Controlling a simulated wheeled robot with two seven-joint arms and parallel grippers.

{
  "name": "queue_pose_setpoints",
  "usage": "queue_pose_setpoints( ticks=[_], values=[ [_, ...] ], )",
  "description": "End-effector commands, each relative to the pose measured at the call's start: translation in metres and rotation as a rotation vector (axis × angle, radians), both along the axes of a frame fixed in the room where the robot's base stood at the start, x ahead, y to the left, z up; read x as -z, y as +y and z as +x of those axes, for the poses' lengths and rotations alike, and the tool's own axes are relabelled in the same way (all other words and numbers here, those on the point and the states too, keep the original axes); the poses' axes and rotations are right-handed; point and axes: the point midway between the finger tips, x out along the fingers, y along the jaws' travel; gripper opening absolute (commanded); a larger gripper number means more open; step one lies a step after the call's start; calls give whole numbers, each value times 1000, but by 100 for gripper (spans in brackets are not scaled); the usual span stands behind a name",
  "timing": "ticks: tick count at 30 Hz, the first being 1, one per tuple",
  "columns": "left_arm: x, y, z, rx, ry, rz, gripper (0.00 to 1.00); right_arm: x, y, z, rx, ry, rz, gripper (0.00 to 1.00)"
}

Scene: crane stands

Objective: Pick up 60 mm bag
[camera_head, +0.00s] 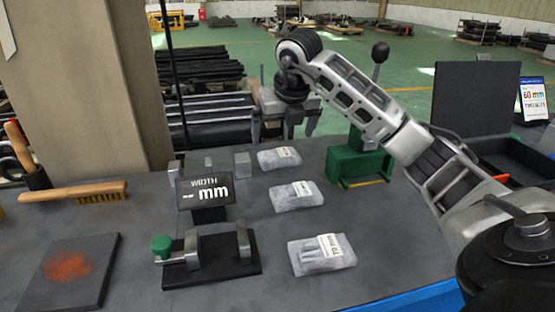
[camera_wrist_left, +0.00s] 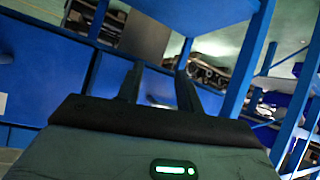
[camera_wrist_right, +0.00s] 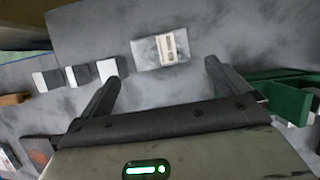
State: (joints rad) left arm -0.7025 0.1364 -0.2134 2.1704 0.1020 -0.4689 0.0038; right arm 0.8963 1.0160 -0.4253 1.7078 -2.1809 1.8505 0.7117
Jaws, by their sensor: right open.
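Three clear bags with white labels lie in a column on the grey table: a far bag (camera_head: 279,158), a middle bag (camera_head: 296,196) and a near bag (camera_head: 321,254). The near label reads 70 mm; the other two are too small to read. My right gripper (camera_head: 284,128) is open and empty, above and behind the far bag. In the right wrist view, a bag (camera_wrist_right: 160,49) lies beyond the gap between the open fingers (camera_wrist_right: 161,75), not touched. My left gripper (camera_wrist_left: 159,70) has its fingers apart and empty, facing blue shelving; it is outside the head view.
A small display sign (camera_head: 205,196) and a black fixture with a green knob (camera_head: 162,245) stand left of the bags. Small grey blocks (camera_head: 242,165) stand near the far bag. A green stand (camera_head: 352,165) is to the right. A brush (camera_head: 100,192) lies left. A 60 mm card (camera_head: 533,98) stands far right.

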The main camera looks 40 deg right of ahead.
Motion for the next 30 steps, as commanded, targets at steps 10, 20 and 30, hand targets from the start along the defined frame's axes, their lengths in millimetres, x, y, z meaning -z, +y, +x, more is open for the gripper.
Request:
queue_pose_setpoints(
  ticks=[10, 20, 30],
  values=[
    [-5, 0, 3, -1, -13, -4, 36, 33, -6, 12, 0, 1, 0, 100],
    [-10, 0, 8, -1, -26, 0, 36, 74, -13, 25, 1, 1, 1, 100],
    [-7, 0, 7, -2, -23, 0, 36, 77, -14, 27, 0, -1, 0, 83]
  ],
)
